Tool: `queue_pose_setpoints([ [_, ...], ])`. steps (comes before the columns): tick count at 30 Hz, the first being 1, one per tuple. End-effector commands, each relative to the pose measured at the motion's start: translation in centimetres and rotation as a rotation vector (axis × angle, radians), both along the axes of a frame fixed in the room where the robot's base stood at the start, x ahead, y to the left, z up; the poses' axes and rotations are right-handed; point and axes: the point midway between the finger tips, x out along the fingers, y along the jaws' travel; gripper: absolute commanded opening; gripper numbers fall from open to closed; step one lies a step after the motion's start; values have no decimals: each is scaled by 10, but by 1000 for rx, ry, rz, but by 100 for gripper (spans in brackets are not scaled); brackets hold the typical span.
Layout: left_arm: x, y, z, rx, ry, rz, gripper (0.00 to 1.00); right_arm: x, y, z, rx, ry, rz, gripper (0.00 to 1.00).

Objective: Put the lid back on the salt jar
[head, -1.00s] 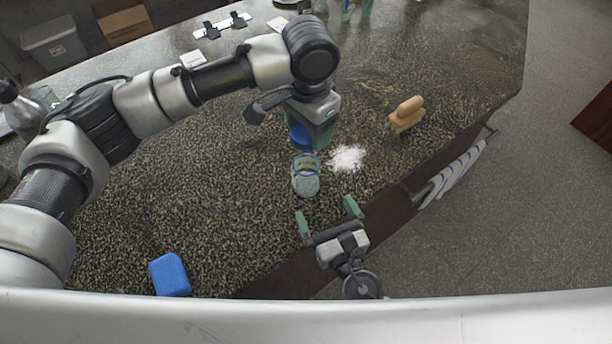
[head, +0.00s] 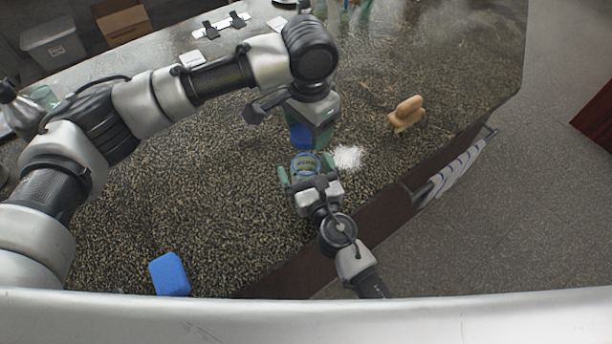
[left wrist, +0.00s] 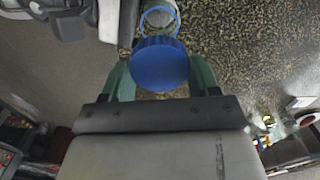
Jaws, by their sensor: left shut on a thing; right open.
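The blue lid (head: 301,137) is held between the fingers of my left gripper (head: 309,122), above the counter just behind the jar. Its round top fills the space between the green fingers in the left wrist view (left wrist: 160,63). The salt jar (head: 306,162) stands upright and uncapped on the counter, its blue-ringed mouth also showing beyond the lid in the left wrist view (left wrist: 160,17). My right gripper (head: 310,174) is open, with its green fingers on either side of the jar. The gripper hides the jar's lower part, and I cannot tell whether the fingers touch it.
Spilled white salt (head: 348,158) lies right of the jar. A wooden-looking tan object (head: 405,115) sits near the right edge. A blue sponge (head: 169,274) lies at the front left. A striped towel (head: 455,172) hangs on the counter's rail. The left-middle counter is clear.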

Motion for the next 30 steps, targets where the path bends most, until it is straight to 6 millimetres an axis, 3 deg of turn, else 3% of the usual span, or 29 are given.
queue_pose_setpoints([
  [2,0,0,0,0,0,0,39,0,0,0,0,0,0,98],
  [16,0,0,0,0,0,0,39,0,0,0,0,0,0,27],
  [22,0,0,-9,0,1,1,39,0,0,0,0,0,0,25],
  [30,-1,0,-47,1,2,0,39,0,0,0,0,0,0,25],
])
